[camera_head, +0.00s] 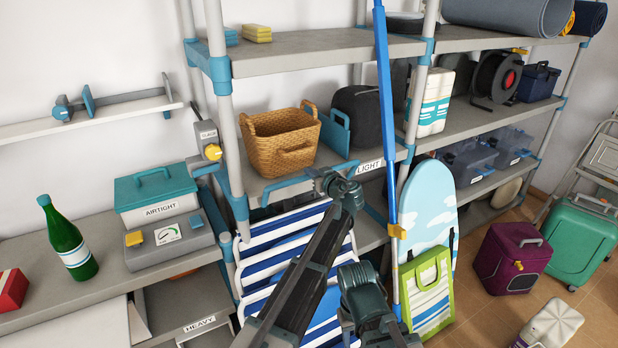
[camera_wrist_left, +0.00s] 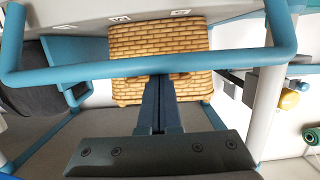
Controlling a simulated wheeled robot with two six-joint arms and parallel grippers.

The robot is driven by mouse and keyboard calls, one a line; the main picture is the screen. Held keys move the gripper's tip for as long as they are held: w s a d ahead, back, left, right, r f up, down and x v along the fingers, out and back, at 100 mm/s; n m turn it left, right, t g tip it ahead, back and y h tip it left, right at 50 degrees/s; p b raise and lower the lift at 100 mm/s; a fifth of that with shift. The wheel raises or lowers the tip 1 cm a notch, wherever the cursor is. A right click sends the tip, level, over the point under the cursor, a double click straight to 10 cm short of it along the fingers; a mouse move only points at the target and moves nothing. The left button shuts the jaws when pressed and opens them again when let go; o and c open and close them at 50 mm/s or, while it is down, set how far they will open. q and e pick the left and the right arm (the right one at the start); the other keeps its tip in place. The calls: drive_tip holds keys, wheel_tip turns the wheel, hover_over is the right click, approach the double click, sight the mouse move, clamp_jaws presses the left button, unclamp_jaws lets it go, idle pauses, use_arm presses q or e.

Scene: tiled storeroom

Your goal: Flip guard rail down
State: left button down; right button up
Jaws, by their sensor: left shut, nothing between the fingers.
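The guard rail (camera_head: 290,182) is a blue bar along the front of the middle shelf, below the wicker basket (camera_head: 281,140). In the left wrist view the rail (camera_wrist_left: 130,66) runs across the picture, with one bent end at the right. My left gripper (camera_head: 318,174) is at the rail, its fingers pointing at the shelf. In the wrist view its fingers (camera_wrist_left: 160,82) are shut and empty, with their tips close to the rail and the basket behind. I cannot tell whether they touch the rail. My right gripper does not show.
A tall blue pole (camera_head: 387,120) stands right of my arm. A grey lever box with a yellow knob (camera_head: 213,152) is on the left post. A dark bag (camera_head: 362,114) shares the basket's shelf. A striped folding chair (camera_head: 262,262) is below.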

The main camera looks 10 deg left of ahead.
use_arm(q)
drive_tip(key=s+d+f+t+y+b, duration=0.2)
drive_tip(key=f+b, duration=0.4)
drive_tip(key=b, duration=0.7)
drive_tip(key=s+d+f+t+y+b, duration=0.2)
drive_tip(key=s+f+t+b, duration=0.2)
drive_tip(key=b, duration=0.9)
wheel_tip(320, 180, down, 3)
drive_tip(key=shift+d+r+y, duration=0.1)
drive_tip(key=shift+d+y, duration=0.1)
drive_tip(key=shift+y, duration=0.1)
drive_tip(key=shift+s, duration=0.15)
